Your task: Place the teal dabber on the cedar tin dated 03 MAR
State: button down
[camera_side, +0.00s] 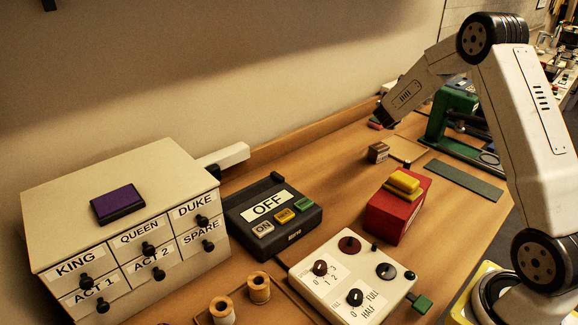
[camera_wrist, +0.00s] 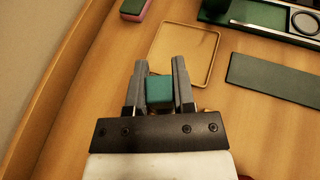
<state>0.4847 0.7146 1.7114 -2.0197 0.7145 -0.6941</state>
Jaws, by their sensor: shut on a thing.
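My gripper (camera_wrist: 159,66) is shut on the teal dabber (camera_wrist: 159,92), whose teal block shows between the two grey fingers in the wrist view. In the side view my gripper (camera_side: 383,117) is dark and small at the back of the table, and the dabber cannot be made out there. A small brown box with a pale mark on top (camera_side: 378,153) stands on the table below and nearer than the gripper. It may be a tin, but no date can be read. No 03 MAR label is legible in either view.
A thin-rimmed square tray (camera_wrist: 213,62) lies ahead of the fingers. A green-topped pink block (camera_wrist: 134,8) is at its upper left, and a dark green strip (camera_wrist: 275,80) to its right. A red box with a yellow top (camera_side: 398,207) and a green press (camera_side: 446,120) stand nearby.

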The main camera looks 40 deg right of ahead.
jog(key=shift+w+d+f, duration=0.4)
jog(key=shift+w+f, duration=0.2)
jog(key=shift+f, duration=0.25)
jog(key=shift+w+d+f, duration=0.35)
jog(key=shift+w+f, duration=0.3)
jog(key=shift+f, duration=0.25)
jog(key=shift+w+d+f, duration=0.4)
jog(key=shift+w+f, duration=0.2)
jog(key=shift+f, duration=0.25)
jog(key=shift+w+d+f, duration=0.15)
jog(key=shift+w+f, duration=0.05)
jog(key=shift+f, duration=1.65)
jog(key=shift+f, duration=0.15)
jog(key=shift+c, duration=2.2)
grip_release()
